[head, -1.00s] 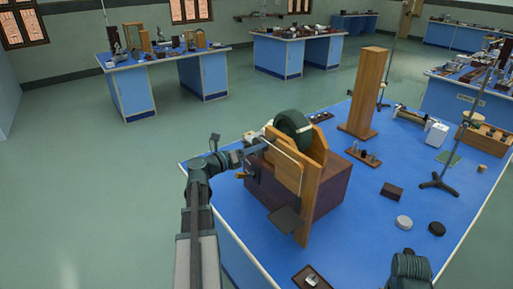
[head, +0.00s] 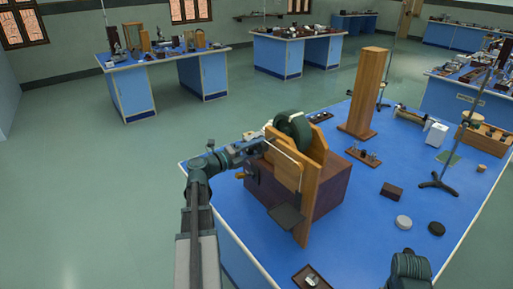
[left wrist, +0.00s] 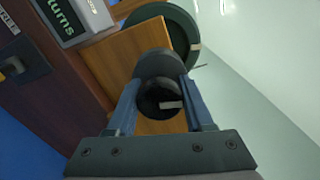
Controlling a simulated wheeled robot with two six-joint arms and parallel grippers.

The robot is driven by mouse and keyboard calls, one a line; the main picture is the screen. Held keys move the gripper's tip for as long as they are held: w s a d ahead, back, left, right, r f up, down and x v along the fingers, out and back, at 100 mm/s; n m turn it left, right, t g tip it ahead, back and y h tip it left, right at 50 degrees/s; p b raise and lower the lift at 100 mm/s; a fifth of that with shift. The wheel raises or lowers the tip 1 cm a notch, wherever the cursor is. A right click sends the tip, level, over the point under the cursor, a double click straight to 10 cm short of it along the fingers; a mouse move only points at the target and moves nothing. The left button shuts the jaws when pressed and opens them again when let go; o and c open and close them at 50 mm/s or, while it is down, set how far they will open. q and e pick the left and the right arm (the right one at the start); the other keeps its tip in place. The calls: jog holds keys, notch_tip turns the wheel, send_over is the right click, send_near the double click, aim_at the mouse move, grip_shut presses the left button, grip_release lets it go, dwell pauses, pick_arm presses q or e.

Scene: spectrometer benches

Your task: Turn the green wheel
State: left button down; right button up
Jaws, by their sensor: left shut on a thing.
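The dark green wheel (head: 293,129) stands upright between wooden side panels on a dark red-brown box at the bench's near left. In the left wrist view the wheel (left wrist: 180,24) shows behind a wooden panel, with a pale mark on its rim. My left gripper (head: 262,143) reaches in from the left beside the wheel. It is shut on a dark round crank knob (left wrist: 160,96), which sits between its two blue-grey fingers. The link from knob to wheel is mostly hidden. My right gripper is not in view; only part of my right arm shows at the bottom.
The wheel's wooden frame (head: 313,196) stands on a blue bench (head: 352,228). A grey counter (left wrist: 72,18) marked "turns" is close to my gripper in the left wrist view. A tall wooden post (head: 364,93) stands behind. Open floor lies to the left.

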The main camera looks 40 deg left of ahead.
pick_arm(q)
jog(key=shift+n, duration=0.3)
jog(key=shift+c, duration=1.7)
grip_release()
jog(key=v, duration=1.4)
jog(key=shift+w, duration=0.1)
